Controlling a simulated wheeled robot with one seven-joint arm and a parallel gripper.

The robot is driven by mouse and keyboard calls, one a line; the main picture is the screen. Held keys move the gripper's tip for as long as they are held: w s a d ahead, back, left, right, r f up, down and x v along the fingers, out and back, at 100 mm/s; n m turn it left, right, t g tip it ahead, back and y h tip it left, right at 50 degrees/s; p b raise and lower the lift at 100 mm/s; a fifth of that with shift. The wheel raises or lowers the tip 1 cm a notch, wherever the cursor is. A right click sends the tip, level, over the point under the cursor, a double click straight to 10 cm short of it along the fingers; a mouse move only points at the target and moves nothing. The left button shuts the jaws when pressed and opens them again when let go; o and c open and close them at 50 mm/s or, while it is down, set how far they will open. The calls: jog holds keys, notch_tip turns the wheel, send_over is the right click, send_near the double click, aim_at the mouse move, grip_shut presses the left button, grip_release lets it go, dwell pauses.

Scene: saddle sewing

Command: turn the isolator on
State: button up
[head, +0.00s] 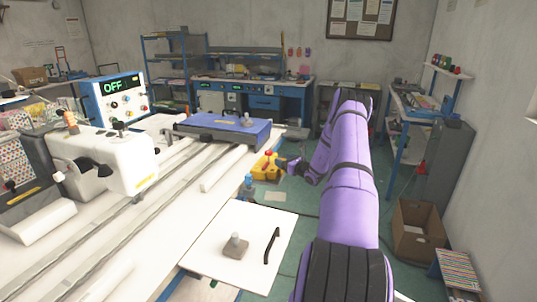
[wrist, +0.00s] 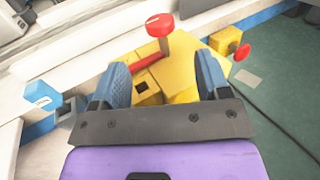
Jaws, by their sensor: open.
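The isolator, taken to be the yellow box (head: 262,174) with red parts, sits beyond the bench's right edge in the head view. In the wrist view the yellow box (wrist: 182,82) lies ahead of and between my fingers. A red knob (wrist: 160,25) on a grey stem stands above it, and a red bar (wrist: 148,62) lies across its face. My gripper (wrist: 160,78) is open and empty, its blue fingers spread in front of the box. In the head view my gripper (head: 289,164) is just right of the box. Contact cannot be told.
A control box (head: 113,98) on the bench reads OFF. A smaller yellow block with a red button (wrist: 242,52) is at the right in the wrist view. The white bench edge (wrist: 95,85) runs close on the left. Green floor (wrist: 270,110) is open at right.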

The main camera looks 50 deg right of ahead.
aim_at(269, 151)
jog(key=w, duration=1)
jog(key=shift+w+d, duration=0.25)
jog(key=shift+d, duration=0.15)
jog(key=c, duration=1.3)
